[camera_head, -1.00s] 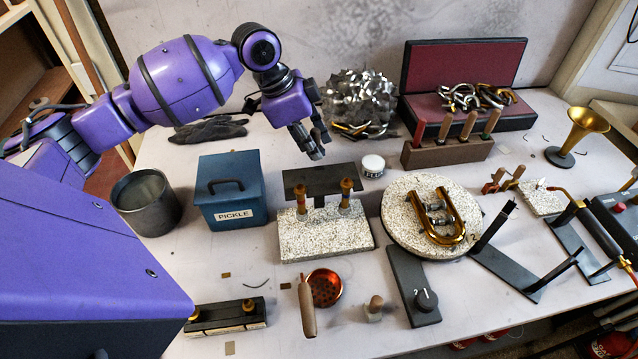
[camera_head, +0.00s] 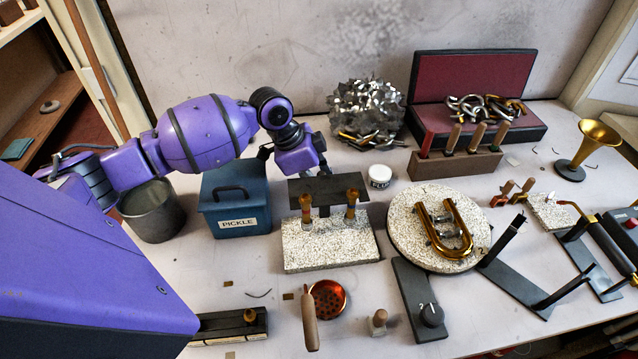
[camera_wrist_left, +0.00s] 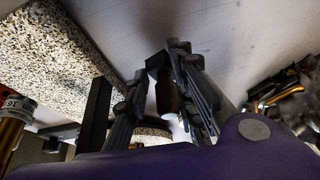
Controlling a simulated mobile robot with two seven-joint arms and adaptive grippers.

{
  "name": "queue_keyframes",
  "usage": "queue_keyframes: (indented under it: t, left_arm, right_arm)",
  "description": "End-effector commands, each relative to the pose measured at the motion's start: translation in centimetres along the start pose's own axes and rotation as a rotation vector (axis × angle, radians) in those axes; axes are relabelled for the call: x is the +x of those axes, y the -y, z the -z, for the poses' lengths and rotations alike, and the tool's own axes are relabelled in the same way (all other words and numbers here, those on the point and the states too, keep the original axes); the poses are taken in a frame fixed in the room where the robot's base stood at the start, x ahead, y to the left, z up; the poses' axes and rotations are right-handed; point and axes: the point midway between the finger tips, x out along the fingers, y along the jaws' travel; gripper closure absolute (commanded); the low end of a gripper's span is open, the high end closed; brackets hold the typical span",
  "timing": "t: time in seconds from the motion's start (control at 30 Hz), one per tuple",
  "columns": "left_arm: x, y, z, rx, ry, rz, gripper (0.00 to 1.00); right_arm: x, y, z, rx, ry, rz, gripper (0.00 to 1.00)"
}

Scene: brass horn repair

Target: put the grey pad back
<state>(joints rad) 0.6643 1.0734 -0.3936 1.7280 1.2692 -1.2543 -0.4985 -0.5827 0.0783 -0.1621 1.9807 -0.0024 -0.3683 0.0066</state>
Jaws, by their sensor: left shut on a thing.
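My left gripper (camera_wrist_left: 165,85) is behind the dark upright plate (camera_head: 328,188) of the speckled block (camera_head: 330,245), its fingers mostly hidden in the head view. In the left wrist view, a dark brownish thing (camera_wrist_left: 168,95) shows between the fingers. The gripper is shut on it; its full shape is shadowed and partly hidden, so I cannot tell whether it is the grey pad. The speckled block also shows in the wrist view (camera_wrist_left: 45,60), left of the fingers. I cannot single out a grey pad with certainty. My right gripper is not in view.
The blue PICKLE box (camera_head: 237,205) and grey pot (camera_head: 152,212) stand left of the block. A white jar (camera_head: 380,176) is right of the plate. A round speckled board (camera_head: 400,235) carries a brass U-shaped tube (camera_head: 443,232). A shelf (camera_head: 60,120) is far left.

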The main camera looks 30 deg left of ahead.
Motion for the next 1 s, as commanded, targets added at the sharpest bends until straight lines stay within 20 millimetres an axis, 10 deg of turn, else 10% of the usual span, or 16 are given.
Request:
queue_keyframes:
  t: [0.57, 0.6, 0.7, 1.0]
  left_arm:
    - [1.3, -0.2, -0.6, -0.002, 0.001, -0.004, 1.0]
    - [1.4, -0.2, -0.6, -0.002, 0.002, -0.005, 0.72]
    - [1.5, -0.3, -0.7, -0.003, 0.003, -0.008, 0.59]
    - [1.8, -0.5, -0.9, -0.006, 0.005, -0.014, 0.57]
  right_arm:
    - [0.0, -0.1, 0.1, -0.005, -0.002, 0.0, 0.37]
    - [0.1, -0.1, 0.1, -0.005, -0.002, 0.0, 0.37]
    - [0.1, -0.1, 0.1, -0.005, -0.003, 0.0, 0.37]
    - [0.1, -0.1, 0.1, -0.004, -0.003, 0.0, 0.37]
